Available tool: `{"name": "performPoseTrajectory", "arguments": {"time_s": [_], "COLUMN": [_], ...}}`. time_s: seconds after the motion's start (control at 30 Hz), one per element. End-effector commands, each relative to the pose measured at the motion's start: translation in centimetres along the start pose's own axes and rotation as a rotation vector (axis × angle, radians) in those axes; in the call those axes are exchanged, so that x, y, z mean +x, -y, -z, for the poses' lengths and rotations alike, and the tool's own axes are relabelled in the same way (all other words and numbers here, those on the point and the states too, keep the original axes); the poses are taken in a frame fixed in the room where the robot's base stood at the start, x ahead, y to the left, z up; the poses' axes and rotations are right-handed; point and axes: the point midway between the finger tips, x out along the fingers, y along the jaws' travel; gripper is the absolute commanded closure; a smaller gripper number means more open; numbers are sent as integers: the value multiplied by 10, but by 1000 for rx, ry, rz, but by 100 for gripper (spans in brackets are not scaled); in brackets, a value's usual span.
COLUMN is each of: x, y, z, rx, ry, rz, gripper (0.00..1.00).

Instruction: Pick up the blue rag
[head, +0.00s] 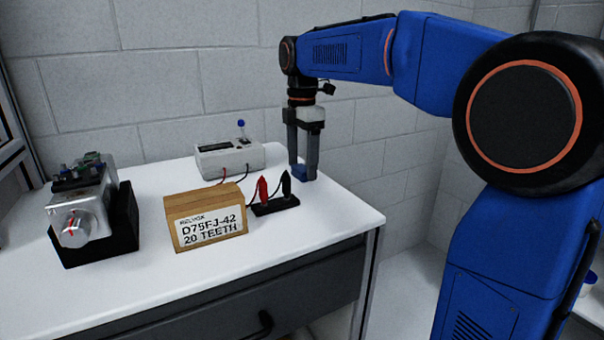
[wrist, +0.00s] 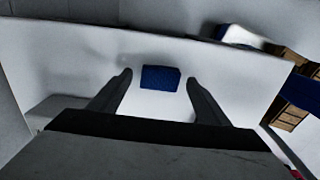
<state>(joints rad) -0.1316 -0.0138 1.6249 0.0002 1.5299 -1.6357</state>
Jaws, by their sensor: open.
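The blue rag (wrist: 160,78) lies on the white worktop and shows as a small dark blue block between my fingertips in the wrist view. In the head view the blue rag (head: 299,176) is partly hidden behind my gripper (head: 303,175), near the right back edge of the table. My gripper also shows in the wrist view (wrist: 159,80), open, with one finger on each side of the rag and a gap to each. The fingers point down at the rag. Whether they touch the worktop is unclear.
A black stand with red and black probes (head: 274,205) is close to the left of my gripper. A white meter box (head: 229,159), a cardboard box (head: 206,218) and a silver motor in a black cradle (head: 120,225) stand on the table (head: 300,240). A block wall is behind.

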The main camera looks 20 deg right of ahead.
Motion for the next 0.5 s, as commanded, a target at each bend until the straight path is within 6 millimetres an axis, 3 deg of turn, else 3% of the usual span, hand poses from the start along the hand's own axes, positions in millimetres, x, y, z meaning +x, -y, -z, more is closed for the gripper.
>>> {"name": "performPoseTrajectory", "arguments": {"time_s": [0.23,0.4,0.5], "x": [1,1,1], "y": [0,0,0], "z": [0,0,0], "rx": [0,0,0], "ry": [0,0,0], "rz": [0,0,0], "gripper": [32,73,74]}}
